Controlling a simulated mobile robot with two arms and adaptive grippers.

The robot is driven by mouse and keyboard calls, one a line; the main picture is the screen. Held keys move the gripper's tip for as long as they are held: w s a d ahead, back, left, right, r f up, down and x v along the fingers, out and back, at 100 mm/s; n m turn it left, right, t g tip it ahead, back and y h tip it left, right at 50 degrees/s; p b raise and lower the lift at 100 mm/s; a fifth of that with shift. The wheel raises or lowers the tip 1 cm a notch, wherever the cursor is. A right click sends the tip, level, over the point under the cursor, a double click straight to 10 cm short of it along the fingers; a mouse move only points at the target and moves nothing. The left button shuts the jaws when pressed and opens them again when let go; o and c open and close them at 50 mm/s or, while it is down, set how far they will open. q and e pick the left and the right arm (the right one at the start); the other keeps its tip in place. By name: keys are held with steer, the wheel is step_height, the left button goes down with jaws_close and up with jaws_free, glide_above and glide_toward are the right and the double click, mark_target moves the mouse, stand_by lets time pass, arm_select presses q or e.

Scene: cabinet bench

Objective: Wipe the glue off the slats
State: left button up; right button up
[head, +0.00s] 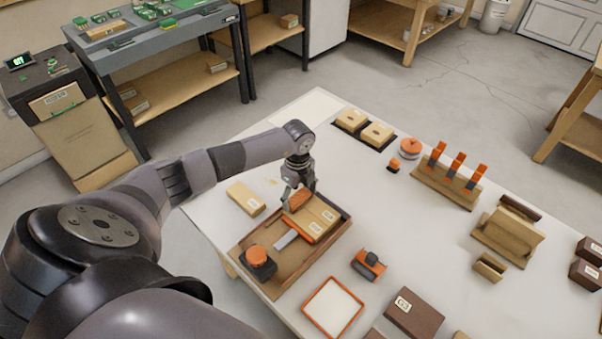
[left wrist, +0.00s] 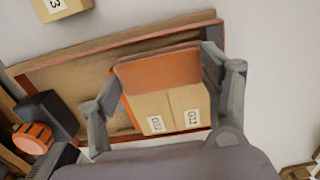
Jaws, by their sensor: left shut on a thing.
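Two pale wooden slats with small white labels (head: 323,222) lie side by side in a brown wooden tray (head: 268,290); the slats also show in the left wrist view (left wrist: 172,112). My left gripper (head: 299,196) is over the slats' far end, shut on an orange block (left wrist: 160,71). The block spans between its fingers, across the slats' end. I cannot tell whether it touches them. It covers part of the slats, and no glue can be made out. My right gripper is out of view.
A black container with an orange top (head: 259,260) and a grey strip (head: 286,238) are in the tray. A pale block (head: 246,199) lies left of it. An orange-and-black tool (head: 368,264) and an orange-framed white pad (head: 332,307) lie nearby.

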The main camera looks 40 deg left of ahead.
arm_select(q)
steer(key=shift+r+p, duration=2.6)
steer(key=shift+r, duration=0.45)
